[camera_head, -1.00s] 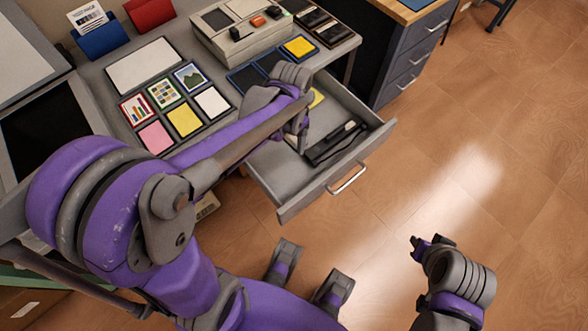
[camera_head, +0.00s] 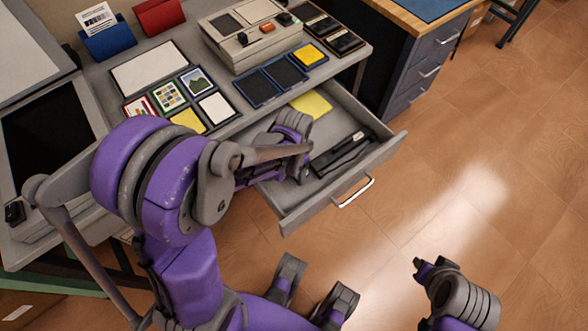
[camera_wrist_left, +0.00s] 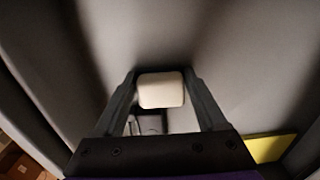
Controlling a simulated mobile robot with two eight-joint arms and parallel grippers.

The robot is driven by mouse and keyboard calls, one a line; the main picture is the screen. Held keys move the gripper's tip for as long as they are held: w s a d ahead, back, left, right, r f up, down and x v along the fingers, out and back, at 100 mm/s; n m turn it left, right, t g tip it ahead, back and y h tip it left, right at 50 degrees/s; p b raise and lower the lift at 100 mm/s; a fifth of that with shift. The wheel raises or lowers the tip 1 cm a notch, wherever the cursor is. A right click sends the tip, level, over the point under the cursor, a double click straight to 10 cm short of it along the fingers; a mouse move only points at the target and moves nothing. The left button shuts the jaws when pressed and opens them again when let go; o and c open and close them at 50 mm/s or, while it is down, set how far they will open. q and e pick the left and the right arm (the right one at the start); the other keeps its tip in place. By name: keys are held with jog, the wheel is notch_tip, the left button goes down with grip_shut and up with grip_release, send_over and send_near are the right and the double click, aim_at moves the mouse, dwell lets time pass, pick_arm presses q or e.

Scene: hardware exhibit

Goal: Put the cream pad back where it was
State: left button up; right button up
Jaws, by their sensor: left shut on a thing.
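The cream pad (camera_wrist_left: 161,90) sits between the two fingertips of my left gripper in the left wrist view, a small rounded pale block. My left gripper (camera_wrist_left: 160,92) is shut on it. In the head view my left gripper (camera_head: 301,172) is over or inside the left part of the open grey drawer (camera_head: 290,215). My forearm and wrist hide the pad there, and I cannot tell whether it touches the drawer bottom. My right gripper (camera_head: 420,268) is above the floor at the right, away from the desk; its jaw opening is unclear.
A yellow pad (camera_head: 312,104) lies at the drawer's back, and black items (camera_head: 343,152) at its right. On the desk are two dark empty-looking squares (camera_head: 257,88) beside a yellow one (camera_head: 309,55), a card frame (camera_head: 216,108), and a grey device (camera_head: 245,40). Open floor lies to the right.

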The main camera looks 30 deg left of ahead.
pick_arm(q)
jog(key=o, duration=0.9)
jog(key=shift+f, duration=0.2)
jog(key=shift+c, duration=0.2)
jog(key=o, duration=0.4)
jog(key=shift+r, duration=0.15)
jog(key=shift+r, duration=0.35)
notch_tip(320, 180, up, 11)
jog(key=p, duration=0.3)
jog(key=shift+s+d+r+n+t, duration=0.4)
jog(key=shift+s+d+n+t, duration=0.3)
jog(key=shift+s, duration=1.05)
jog(key=shift+s+d+r+n+t, duration=0.45)
jog(key=shift+s+n+t, duration=0.45)
jog(key=shift+s, duration=0.8)
jog(key=shift+s+d+r+n+t, duration=0.3)
jog(key=shift+s+d+n+t, duration=0.5)
jog(key=shift+s, duration=0.95)
